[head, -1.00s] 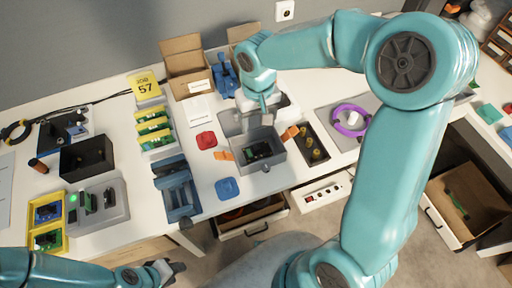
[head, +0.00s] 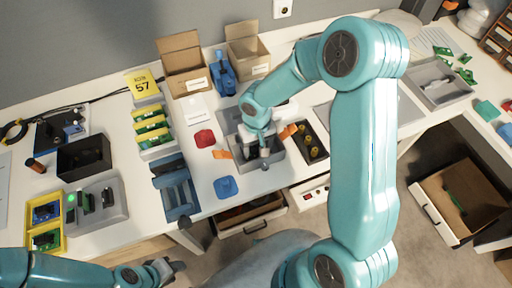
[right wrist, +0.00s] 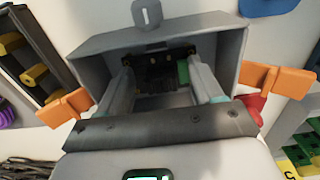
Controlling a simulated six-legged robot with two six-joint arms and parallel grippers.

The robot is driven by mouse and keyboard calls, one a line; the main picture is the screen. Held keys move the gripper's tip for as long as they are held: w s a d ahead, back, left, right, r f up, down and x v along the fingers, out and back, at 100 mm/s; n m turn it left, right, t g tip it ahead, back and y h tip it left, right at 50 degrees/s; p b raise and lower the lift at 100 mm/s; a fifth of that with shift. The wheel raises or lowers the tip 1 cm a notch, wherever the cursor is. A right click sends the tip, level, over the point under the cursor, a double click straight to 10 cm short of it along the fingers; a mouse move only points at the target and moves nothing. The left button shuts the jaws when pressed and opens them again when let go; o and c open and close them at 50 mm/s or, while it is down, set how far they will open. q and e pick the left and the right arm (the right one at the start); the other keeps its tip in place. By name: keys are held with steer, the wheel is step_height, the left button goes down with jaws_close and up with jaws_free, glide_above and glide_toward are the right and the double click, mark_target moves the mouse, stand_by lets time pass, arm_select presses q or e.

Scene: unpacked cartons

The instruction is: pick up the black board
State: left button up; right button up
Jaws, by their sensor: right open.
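The black board (right wrist: 155,76) lies inside a grey open box (right wrist: 88,62) that has orange clips at its sides, in the right wrist view. A green part (right wrist: 183,70) shows at the board's edge. My right gripper (right wrist: 162,88) is open, its two fingers reaching down into the box on either side of the board. Whether the fingers touch it I cannot tell. In the head view the right gripper (head: 263,156) is over the grey box (head: 275,175) and hides the board. My left gripper (head: 170,268) is at the lower left, away from the box; its jaws are unclear.
A dark tray with yellow parts (head: 311,142) is right of the box. A red piece (head: 205,138) and a blue piece (head: 226,187) lie to its left. A blue rack (head: 176,188) stands further left. Two cardboard cartons (head: 249,58) stand behind.

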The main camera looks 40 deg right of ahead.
mark_target(257, 147)
steer(key=c, duration=1.2)
step_height(257, 147, up, 20)
steer(key=shift+r+p, duration=0.1)
steer(key=shift+p, duration=0.35)
